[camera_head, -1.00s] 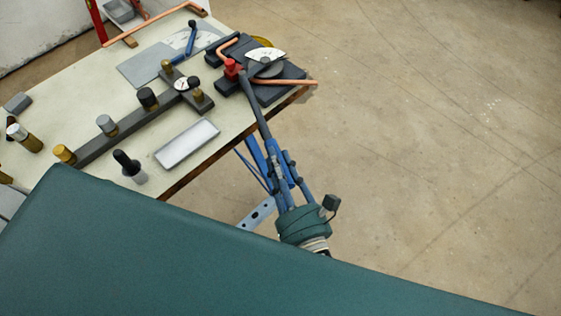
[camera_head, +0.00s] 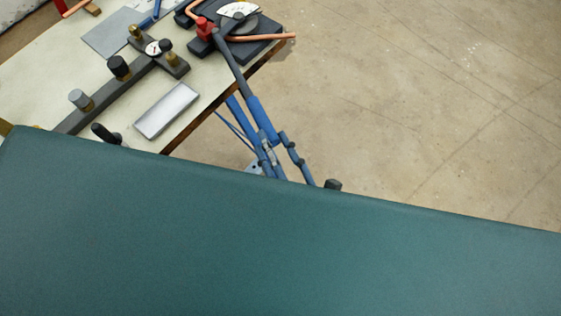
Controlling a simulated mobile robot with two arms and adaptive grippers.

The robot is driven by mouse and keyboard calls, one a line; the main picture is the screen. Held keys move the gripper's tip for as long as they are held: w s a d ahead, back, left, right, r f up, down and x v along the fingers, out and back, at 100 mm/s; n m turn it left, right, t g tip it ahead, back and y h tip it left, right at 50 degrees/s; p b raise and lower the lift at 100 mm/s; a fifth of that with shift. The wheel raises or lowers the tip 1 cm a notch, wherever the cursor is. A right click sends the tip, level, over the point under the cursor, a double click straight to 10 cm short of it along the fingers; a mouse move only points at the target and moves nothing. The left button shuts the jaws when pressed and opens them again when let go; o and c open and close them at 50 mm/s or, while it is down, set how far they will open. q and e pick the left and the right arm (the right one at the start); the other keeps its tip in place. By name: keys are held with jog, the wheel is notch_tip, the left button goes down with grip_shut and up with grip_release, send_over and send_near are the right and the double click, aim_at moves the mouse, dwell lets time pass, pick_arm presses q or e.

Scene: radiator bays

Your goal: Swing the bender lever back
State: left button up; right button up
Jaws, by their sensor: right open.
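The tube bender (camera_head: 262,48) sits at the table's right edge, with a red clamp block (camera_head: 205,29), a round grey former and a pale dial. A copper tube (camera_head: 262,38) runs through it, and its end sticks out past the edge. The bender lever (camera_head: 232,68) is a dark bar with a blue grip (camera_head: 260,115); it reaches from the bender over the table edge, down and right. My left gripper is not in view.
A grey bar with several knobs (camera_head: 105,92) and a small gauge (camera_head: 153,48) lies on the table (camera_head: 45,75). A shallow metal tray (camera_head: 167,110) lies near the front edge. A black-handled tool (camera_head: 105,133) is partly hidden. Floor to the right is clear.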

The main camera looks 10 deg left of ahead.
jog(key=v, duration=0.5)
jog(key=shift+s, duration=0.1)
jog(key=shift+f, duration=0.1)
dwell(0.3)
jog(key=s+d+f+m+g+h, duration=0.15)
jog(key=d+f+m, duration=0.25)
jog(key=f+m, duration=0.55)
jog(key=s+d+f+m+g+h, duration=0.1)
jog(key=d+f+m+g+h, duration=0.2)
jog(key=f, duration=1.2)
jog(key=s+d+f+m+g+h, duration=0.15)
jog(key=d+f+m, duration=0.5)
jog(key=f, duration=0.65)
jog(key=s+d+f+m+g+h, duration=0.4)
jog(key=s+d+f+m+g, duration=0.3)
jog(key=s+d+f+m, duration=0.8)
notch_tip(320, 180, down, 2)
jog(key=s+m, duration=0.1)
jog(key=m, duration=0.3)
jog(key=shift+s+m+h, duration=0.35)
jog(key=shift+m+h, duration=0.05)
